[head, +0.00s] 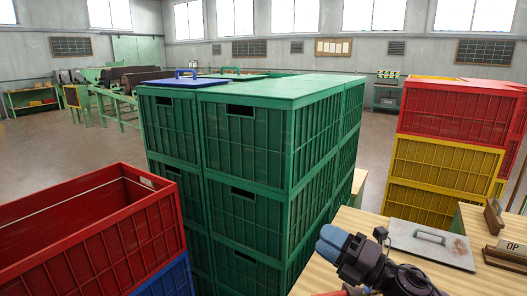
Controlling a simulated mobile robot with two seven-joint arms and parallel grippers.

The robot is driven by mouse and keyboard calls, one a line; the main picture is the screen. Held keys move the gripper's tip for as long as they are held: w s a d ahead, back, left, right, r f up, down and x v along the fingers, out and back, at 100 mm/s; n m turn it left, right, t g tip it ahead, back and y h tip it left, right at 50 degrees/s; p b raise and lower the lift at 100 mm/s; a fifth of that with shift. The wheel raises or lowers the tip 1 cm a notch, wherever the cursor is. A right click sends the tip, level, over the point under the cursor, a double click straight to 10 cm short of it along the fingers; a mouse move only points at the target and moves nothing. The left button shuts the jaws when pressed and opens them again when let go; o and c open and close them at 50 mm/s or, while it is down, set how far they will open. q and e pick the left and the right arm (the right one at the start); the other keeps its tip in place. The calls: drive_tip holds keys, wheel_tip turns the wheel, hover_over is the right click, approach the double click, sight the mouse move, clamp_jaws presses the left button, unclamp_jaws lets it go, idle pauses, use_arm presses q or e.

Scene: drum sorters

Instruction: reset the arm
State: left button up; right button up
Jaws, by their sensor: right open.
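My right gripper (333,243) shows at the lower right of the head view, with blue fingertips pointing up and left. It is open and I see nothing between its fingers. It hangs over or in front of the wooden table (355,228), just right of the green crate stack. My left gripper is not in view.
Tall stacked green crates (245,148) fill the middle, with a blue lid (180,83) on top. An open red crate (100,235) stands at left. Red and yellow crates (437,165) stand at right. A grey plate with a handle (432,243) lies on the table.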

drive_tip(key=s+d+f+m+t+h, duration=0.2)
drive_tip(key=d+f+m+h, duration=0.5)
drive_tip(key=m, duration=0.5)
drive_tip(key=s+d+f+m+t+h, duration=0.25)
drive_tip(key=f+m+h, duration=0.35)
drive_tip(key=f+m, duration=0.4)
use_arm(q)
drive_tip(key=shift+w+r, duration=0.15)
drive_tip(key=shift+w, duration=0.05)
use_arm(e)
drive_tip(key=s+d+f+m+g+h, duration=0.2)
drive_tip(key=s+f+m, duration=0.2)
drive_tip(key=s+f, duration=0.3)
drive_tip(key=s+d+f+m+g+h, duration=0.1)
drive_tip(key=s+d+f+m+g, duration=0.2)
drive_tip(key=s, duration=1)
wheel_tip(320, 180, down, 6)
drive_tip(key=shift+r+m+h, duration=0.2)
drive_tip(key=shift+m+h, duration=0.2)
drive_tip(key=shift+m, duration=0.7)
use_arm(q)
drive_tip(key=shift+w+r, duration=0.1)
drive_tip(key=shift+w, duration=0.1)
use_arm(e)
drive_tip(key=shift+a, duration=0.1)
drive_tip(key=shift+c, duration=0.3)
